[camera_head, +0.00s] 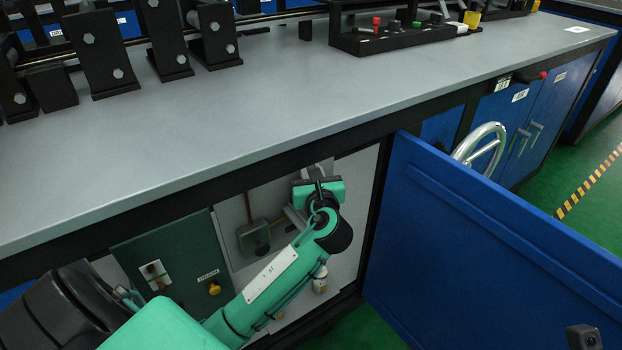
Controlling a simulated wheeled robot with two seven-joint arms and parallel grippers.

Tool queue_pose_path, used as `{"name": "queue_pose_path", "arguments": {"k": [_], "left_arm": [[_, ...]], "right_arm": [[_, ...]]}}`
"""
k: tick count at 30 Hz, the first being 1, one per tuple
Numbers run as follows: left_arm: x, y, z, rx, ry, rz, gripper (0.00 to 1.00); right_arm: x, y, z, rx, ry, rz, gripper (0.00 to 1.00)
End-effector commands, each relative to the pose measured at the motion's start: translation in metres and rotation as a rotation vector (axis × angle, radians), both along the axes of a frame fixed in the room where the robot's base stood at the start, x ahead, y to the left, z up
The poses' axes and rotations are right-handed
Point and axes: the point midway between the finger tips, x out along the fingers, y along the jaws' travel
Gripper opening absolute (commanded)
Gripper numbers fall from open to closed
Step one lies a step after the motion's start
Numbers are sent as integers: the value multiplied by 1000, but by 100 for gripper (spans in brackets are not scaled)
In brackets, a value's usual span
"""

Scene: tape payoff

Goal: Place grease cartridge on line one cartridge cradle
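My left arm reaches from the lower left into the open cabinet under the bench. My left gripper (318,190) is at the back of the opening, in front of the pale inner wall. Its fingers are too small and hidden to tell whether they are open or hold anything. A small pale bottle-like item (320,283) shows low in the cabinet, partly behind my forearm; I cannot tell whether it is the grease cartridge. A grey-green box-shaped fitting (254,238) is on the inner wall; I cannot make out which part is the line one cartridge cradle.
A blue cabinet door (480,250) stands open on the right of the opening. A dark green panel (172,260) with a knob is on the left. The grey benchtop (270,95) lies overhead, with roller brackets behind. A chrome handwheel (482,146) is beyond the door.

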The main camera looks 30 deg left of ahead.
Motion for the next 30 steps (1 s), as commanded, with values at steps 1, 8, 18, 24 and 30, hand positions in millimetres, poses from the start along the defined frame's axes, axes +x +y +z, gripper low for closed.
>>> {"name": "queue_pose_path", "arguments": {"k": [1, 8, 18, 24, 30], "left_arm": [[0, 0, -8, 1, -1, 0, 0], [0, 0, -8, 0, -1, 0, 0], [0, 0, -10, -1, -1, 0, 42], [0, 0, -10, 0, -1, 0, 42], [-12, -12, -6, -3, 1, -1, 42]], "right_arm": [[-1, 1, -3, 1, -11, 3, 64], [0, 2, 0, 1, -11, 5, 64], [0, 1, -1, 1, -8, 3, 64], [0, 1, -1, 1, -8, 3, 64], [-1, 1, 7, 2, -14, 4, 64]]}}
